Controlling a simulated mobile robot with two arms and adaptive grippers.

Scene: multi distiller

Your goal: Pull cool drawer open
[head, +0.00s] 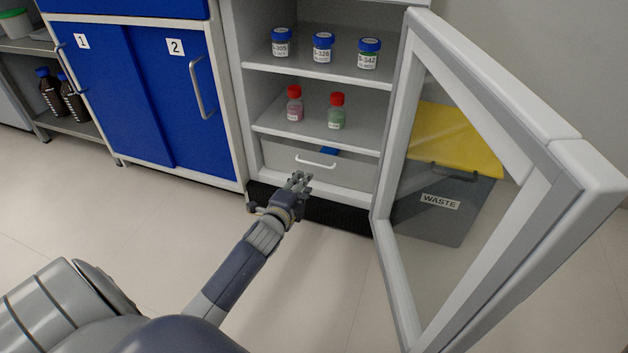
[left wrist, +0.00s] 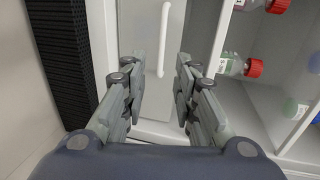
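The cool drawer (head: 345,172) is a pale grey drawer at the bottom of the open fridge. Its front looks shut, and something blue shows behind its top edge. Its white bar handle (head: 315,162) is on the front. The handle also shows upright in the left wrist view (left wrist: 164,45), ahead of my fingers and between them. My left gripper (head: 298,180) is in front of the drawer, a little below the handle in the head view. In the left wrist view its fingers (left wrist: 160,80) are apart with nothing between the tips. My right gripper is not in view.
The fridge door (head: 396,220) stands open to the right, with a waste bin (head: 440,225) behind its glass. Bottles with red caps (head: 337,112) and jars with blue lids (head: 323,48) stand on the shelves above. Blue cabinets (head: 165,100) are at left. The floor in front is clear.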

